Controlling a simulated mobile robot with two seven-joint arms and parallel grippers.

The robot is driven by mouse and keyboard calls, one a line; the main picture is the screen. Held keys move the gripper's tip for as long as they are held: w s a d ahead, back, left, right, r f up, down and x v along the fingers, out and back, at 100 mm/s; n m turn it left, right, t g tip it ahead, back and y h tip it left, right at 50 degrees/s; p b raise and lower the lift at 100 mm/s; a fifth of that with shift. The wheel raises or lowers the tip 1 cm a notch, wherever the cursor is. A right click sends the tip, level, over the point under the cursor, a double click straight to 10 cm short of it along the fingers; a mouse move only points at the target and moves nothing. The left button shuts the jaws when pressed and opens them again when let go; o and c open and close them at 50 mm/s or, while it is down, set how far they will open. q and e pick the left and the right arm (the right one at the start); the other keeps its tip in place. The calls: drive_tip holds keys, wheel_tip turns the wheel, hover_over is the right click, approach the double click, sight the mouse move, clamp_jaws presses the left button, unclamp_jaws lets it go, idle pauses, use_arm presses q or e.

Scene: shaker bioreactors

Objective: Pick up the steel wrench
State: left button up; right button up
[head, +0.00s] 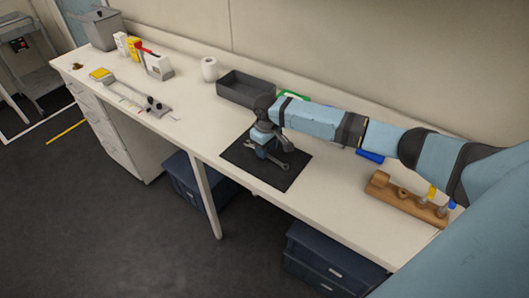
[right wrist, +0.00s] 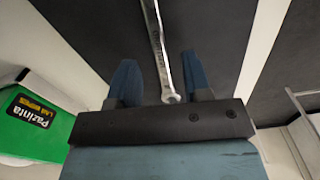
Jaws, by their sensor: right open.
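The steel wrench (right wrist: 160,48) is a long silver tool. In the right wrist view it runs from the top edge down between my two blue fingers, its ring end near the gripper's dark palm bar. In the head view, part of the wrench (head: 280,165) shows on the black mat (head: 292,178), partly covered by my gripper. My right gripper (head: 266,150) points down over the mat. In the right wrist view the right gripper (right wrist: 157,60) is open, with a finger on each side of the wrench and visible gaps. My left gripper is not in view.
A dark grey open bin (head: 245,88) stands behind the mat. A green pack (right wrist: 35,120) of lab wipes is near the gripper. A wooden holder (head: 405,201) with colored-top items and a blue object (head: 370,156) lie to the right.

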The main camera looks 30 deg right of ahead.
drive_tip(key=shift+f, duration=0.65)
drive_tip(key=shift+f+p, duration=0.1)
drive_tip(key=shift+p, duration=0.2)
clamp_jaws()
